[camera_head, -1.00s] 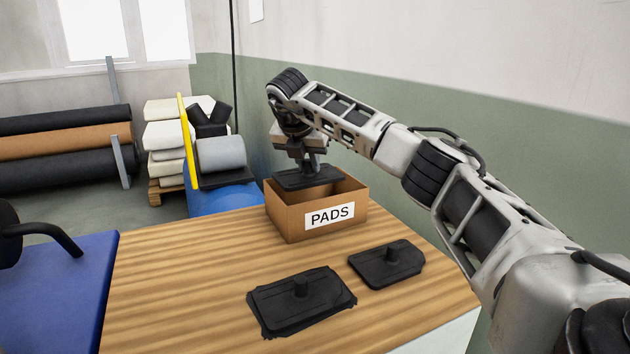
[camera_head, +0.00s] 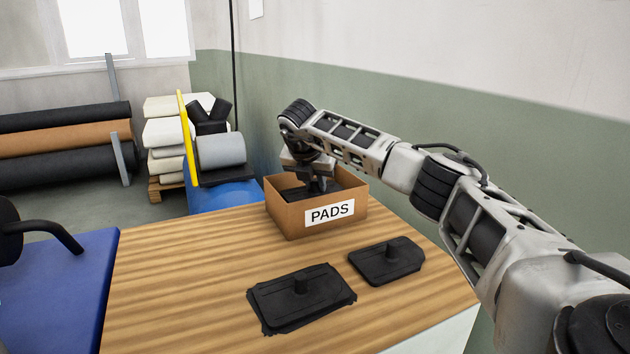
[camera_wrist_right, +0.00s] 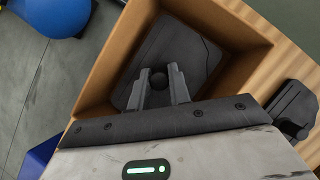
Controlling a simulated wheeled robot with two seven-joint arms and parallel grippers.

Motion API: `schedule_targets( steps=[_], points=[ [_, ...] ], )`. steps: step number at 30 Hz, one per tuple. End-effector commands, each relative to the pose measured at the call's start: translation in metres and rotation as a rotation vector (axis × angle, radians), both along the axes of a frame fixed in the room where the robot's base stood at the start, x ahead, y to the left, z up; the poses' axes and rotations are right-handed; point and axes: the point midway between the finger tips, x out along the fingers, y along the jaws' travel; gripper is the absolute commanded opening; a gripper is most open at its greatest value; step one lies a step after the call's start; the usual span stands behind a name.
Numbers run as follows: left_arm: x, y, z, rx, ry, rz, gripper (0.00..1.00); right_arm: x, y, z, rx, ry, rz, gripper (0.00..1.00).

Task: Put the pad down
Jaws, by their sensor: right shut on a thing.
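A black pad (camera_wrist_right: 178,62) with a knob lies within the walls of the open cardboard box (camera_head: 287,217) labelled PADS. In the head view the box's front wall hides most of this pad. My right gripper (camera_head: 318,186) reaches down into the box and is shut on the pad's knob; its fingers (camera_wrist_right: 160,84) show on both sides of the knob in the right wrist view. Whether the pad touches the box floor cannot be told. Two more black pads, a larger one (camera_head: 285,303) and a smaller one (camera_head: 378,265), lie knob up on the table. My left gripper is not in view.
The box stands at the far end of the wooden table (camera_head: 180,290). The table's left part is clear. A blue surface (camera_head: 55,285) lies to the left. Rolls (camera_head: 65,145) and stacked white blocks (camera_head: 165,133) stand behind. A wall is close on the right.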

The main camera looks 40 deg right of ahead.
Motion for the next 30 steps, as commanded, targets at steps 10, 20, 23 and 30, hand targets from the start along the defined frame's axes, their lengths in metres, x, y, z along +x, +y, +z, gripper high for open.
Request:
schedule_targets(
  steps=[10,20,23,30],
  points=[
    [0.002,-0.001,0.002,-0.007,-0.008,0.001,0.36,0.000,0.000,-0.007,0.000,-0.001,0.000,0.25],
    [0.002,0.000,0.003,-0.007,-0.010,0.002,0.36,0.000,0.000,-0.006,0.000,-0.001,0.000,0.41],
    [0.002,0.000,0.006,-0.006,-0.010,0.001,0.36,0.000,0.000,0.000,0.000,-0.002,0.000,0.41],
    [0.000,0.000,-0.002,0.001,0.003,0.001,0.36,-0.007,0.015,0.036,0.000,-0.006,0.004,0.41]
  ],
)
